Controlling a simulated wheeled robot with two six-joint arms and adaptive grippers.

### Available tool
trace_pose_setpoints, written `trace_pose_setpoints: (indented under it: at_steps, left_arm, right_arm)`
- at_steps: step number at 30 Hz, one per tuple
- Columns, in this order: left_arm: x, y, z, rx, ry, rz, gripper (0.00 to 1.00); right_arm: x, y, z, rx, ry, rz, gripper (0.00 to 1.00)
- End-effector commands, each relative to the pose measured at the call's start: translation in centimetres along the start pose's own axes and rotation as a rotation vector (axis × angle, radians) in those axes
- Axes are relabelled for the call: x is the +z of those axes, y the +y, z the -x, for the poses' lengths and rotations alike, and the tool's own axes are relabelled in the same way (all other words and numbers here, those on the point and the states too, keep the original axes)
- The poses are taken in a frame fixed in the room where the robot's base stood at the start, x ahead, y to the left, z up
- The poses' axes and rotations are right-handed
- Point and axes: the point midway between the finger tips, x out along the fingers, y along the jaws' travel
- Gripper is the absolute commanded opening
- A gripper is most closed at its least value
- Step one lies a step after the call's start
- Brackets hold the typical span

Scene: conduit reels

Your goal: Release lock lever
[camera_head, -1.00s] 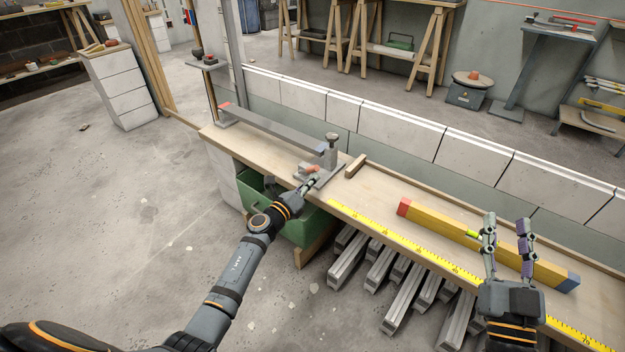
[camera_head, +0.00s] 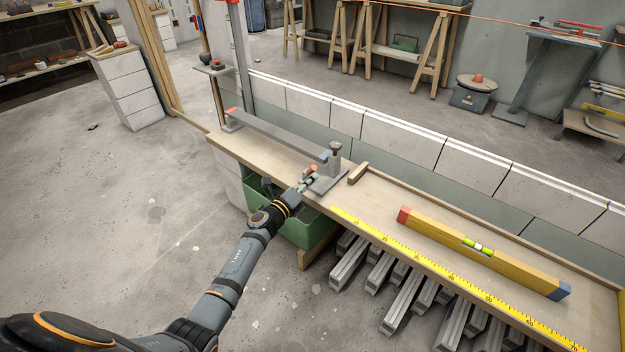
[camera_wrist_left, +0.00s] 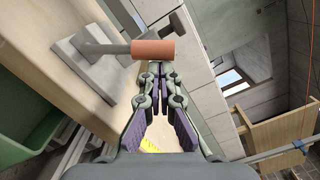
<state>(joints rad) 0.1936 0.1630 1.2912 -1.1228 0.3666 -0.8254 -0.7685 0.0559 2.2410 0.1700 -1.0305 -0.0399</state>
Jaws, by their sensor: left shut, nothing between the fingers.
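The lock lever (camera_wrist_left: 98,47) is a grey rod with a copper-orange grip (camera_wrist_left: 152,49), rising from a grey base plate (camera_wrist_left: 95,75) in the left wrist view. In the head view the orange grip (camera_head: 311,170) is small and partly covered by my fingers. The base plate (camera_head: 327,182) and its upright post (camera_head: 335,158) stand on the bench. My left gripper (camera_head: 305,182) is at the bench's front edge beside the lever. In the left wrist view its fingertips (camera_wrist_left: 153,70) are together and empty, just short of the grip; I cannot tell if they touch it.
A long grey bar (camera_head: 275,133) runs left from the post. A wooden block (camera_head: 358,172), a yellow tape (camera_head: 440,268) and a yellow level (camera_head: 480,250) lie to the right on the bench (camera_head: 385,195). A green bin (camera_head: 290,222) and several grey conduits (camera_head: 400,300) are below.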

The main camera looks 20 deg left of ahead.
Motion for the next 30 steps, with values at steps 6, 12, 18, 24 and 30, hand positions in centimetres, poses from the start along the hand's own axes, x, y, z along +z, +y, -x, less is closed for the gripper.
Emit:
trace_pose_setpoints:
  at_steps: [6, 12, 18, 24, 30]
  left_arm:
    - [1.1, -0.5, -0.1, 0.005, -0.001, 0.091, 0.00]
    - [2.8, -0.8, -0.1, 0.014, -0.001, 0.260, 0.00]
    - [3.9, -0.5, -0.2, 0.020, 0.000, 0.403, 0.00]
    - [4.7, -0.2, -0.2, 0.022, -0.001, 0.435, 0.00]
    - [5.1, 0.0, -0.2, 0.021, 0.000, 0.435, 0.00]
  right_arm:
    - [-0.6, 0.2, 1.5, 0.016, -0.060, 0.010, 0.40]
    - [-1.1, 0.7, 3.8, 0.045, -0.163, 0.020, 0.40]
    - [-1.2, 1.1, 5.1, 0.064, -0.227, 0.023, 0.40]
    - [-1.2, 1.3, 5.7, 0.076, -0.259, 0.023, 0.40]
    - [-1.2, 1.4, 6.0, 0.080, -0.274, 0.023, 0.40]
